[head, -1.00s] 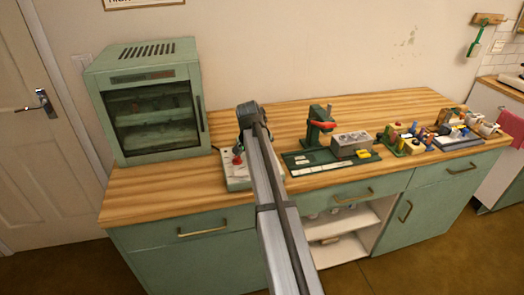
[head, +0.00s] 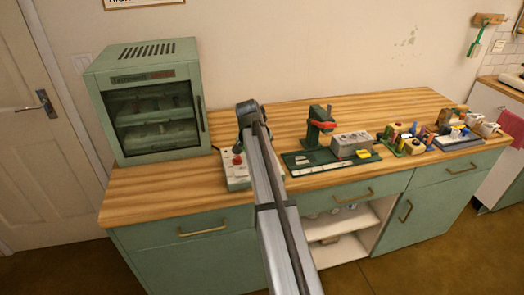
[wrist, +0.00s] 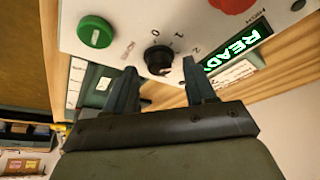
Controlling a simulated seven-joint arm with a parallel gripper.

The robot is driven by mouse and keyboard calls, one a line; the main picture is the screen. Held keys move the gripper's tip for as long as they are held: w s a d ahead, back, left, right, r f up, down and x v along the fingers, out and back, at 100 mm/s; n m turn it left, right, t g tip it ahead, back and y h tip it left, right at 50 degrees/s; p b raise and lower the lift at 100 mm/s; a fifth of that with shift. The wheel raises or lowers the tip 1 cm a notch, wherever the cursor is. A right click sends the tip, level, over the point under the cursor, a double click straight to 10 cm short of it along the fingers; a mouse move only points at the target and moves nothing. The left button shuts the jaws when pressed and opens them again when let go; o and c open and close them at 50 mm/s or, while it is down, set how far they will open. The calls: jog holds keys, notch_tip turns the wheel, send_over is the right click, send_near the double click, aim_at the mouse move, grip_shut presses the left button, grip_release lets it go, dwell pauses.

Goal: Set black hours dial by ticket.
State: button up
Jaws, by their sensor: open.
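The black hours dial (wrist: 160,59) is a small round knob on a pale control panel (wrist: 132,14), with printed numbers around it, 0, 1 and 2 legible. My gripper (wrist: 160,80) is open, its two dark fingers on either side of and just short of the dial; contact cannot be told. A green button (wrist: 95,32) and part of a red button (wrist: 235,3) flank the dial. In the head view the control box (head: 236,184) is partly hidden by my arm. I cannot identify the ticket for certain.
A green cabinet (head: 142,75) with a glass door and shelves stands left of the control box. To the right are a green stand (head: 313,130), a grey box (head: 350,144) and several small coloured items. The wooden counter (head: 150,190) is clear at front left.

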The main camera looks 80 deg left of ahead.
jog(key=v, duration=1.3)
jog(key=shift+r, duration=0.1)
jog(key=w+d+f+m+h, duration=0.3)
jog(key=w+d+f+h, duration=0.1)
jog(key=w+d+f, duration=2.85)
jog(key=w+d+f+g+h, duration=0.1)
jog(key=w+d+f, duration=0.2)
jog(key=d+f, duration=0.3)
jog(key=w+d+f+g+h, duration=0.1)
jog(key=w+d+f, duration=0.25)
jog(key=d, duration=0.35)
jog(key=s+d+f+m+g, duration=0.15)
jog(key=d+f, duration=0.35)
jog(key=d, duration=0.5)
jog(key=s+d+f+m+g, duration=0.15)
jog(key=d+f, duration=0.35)
jog(key=d, duration=0.5)
jog(key=s+d+f+g, duration=0.1)
jog(key=s+d+f, duration=0.1)
jog(key=d+f, duration=0.5)
jog(key=s+d+f+m+g+y, duration=0.1)
jog(key=s+d+f+g, duration=0.1)
jog(key=s+d, duration=0.8)
jog(key=s+d+f+m+g+y, duration=0.1)
jog(key=s+d+f+m+g, duration=0.1)
jog(key=s+d, duration=0.7)
jog(key=shift+s+d+y, duration=0.4)
jog(key=shift+s, duration=0.85)
